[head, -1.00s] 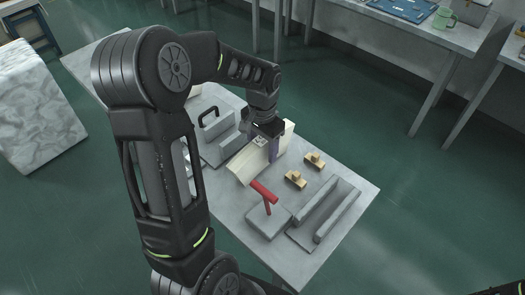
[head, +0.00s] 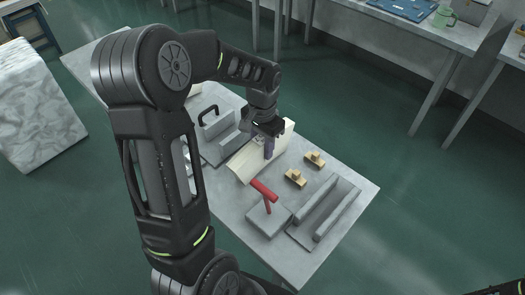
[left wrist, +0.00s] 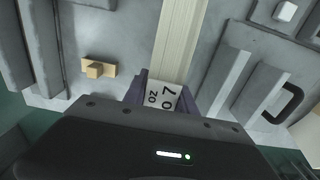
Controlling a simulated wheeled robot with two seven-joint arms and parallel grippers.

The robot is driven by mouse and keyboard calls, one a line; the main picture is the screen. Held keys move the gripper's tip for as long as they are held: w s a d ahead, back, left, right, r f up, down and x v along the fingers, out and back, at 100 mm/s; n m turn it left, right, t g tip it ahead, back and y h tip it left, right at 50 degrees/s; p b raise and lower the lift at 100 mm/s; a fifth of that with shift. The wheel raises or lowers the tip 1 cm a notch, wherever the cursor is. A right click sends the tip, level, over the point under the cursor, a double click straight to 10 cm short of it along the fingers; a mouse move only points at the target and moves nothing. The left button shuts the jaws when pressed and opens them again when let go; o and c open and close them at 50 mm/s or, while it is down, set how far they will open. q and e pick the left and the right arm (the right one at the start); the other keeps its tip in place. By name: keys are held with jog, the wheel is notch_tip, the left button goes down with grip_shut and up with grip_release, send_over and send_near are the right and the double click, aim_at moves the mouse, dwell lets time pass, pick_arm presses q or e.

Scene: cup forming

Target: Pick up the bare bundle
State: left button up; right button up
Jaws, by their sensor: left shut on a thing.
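The bare bundle (head: 245,164) is a long cream piece lying across the middle of the grey table. In the left wrist view it shows as a ridged cream strip (left wrist: 181,40) running away from the fingers. My left gripper (head: 268,147) is over its middle, pointing down and shut on it. In the left wrist view the left gripper (left wrist: 162,93) has its two fingers on either side of a white label (left wrist: 162,97) with black figures. The gripper and wrist hide part of the bundle.
Two small wooden blocks (head: 295,179) and (head: 315,159) lie right of the bundle. A red-handled tool (head: 264,190) stands on a grey block (head: 268,220), beside a grey channel form (head: 325,210). A grey form with a black handle (head: 208,113) is to the left.

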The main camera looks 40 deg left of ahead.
pick_arm(q)
grip_shut()
dwell(0.8)
